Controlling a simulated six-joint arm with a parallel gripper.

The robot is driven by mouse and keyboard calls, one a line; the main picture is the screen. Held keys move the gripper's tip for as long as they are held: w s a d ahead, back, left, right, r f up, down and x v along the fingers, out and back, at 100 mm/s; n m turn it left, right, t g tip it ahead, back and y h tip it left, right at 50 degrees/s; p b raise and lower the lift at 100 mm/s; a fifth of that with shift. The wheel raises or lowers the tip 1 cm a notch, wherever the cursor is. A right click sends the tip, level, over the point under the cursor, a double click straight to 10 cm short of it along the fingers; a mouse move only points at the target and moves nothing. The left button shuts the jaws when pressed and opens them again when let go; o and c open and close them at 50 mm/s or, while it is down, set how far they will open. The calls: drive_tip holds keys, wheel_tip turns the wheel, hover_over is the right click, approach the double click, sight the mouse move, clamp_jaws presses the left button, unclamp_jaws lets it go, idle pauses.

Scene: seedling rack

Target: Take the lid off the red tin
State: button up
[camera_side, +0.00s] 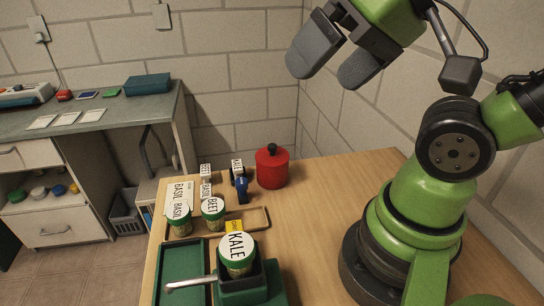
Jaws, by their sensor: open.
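The red tin (272,172) stands upright on the wooden table near its back edge. Its red lid (272,154) is on top and has a dark round knob (272,148). My gripper (335,72) is at the top of the view, above and to the right of the tin. Its two grey fingers are apart with nothing between them. It is well clear of the tin and touches nothing.
Left of the tin are small labelled items and a blue object (242,188). A wooden tray (258,217) holds labelled pots. In front are a pot marked KALE (237,254) in a dark green holder and a green tray (181,262). The table right of the tin is clear.

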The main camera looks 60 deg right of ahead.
drive_tip(key=w+d+n+g+h, duration=0.1)
drive_tip(key=w+d+g, duration=0.15)
drive_tip(key=w, duration=0.35)
drive_tip(key=n+g+h, duration=0.1)
drive_tip(key=n+g, duration=0.2)
drive_tip(key=g, duration=0.2)
hover_over(272, 145)
wheel_tip(272, 145, down, 13)
drive_tip(key=f, duration=0.5)
drive_tip(key=shift+a+f, duration=0.2)
drive_tip(key=shift+f, duration=0.2)
drive_tip(key=f, duration=0.5)
drive_tip(key=shift+d+f, duration=0.2)
drive_tip(key=shift+f, duration=0.1)
drive_tip(key=shift+c, duration=0.5)
drive_tip(key=c, duration=0.7)
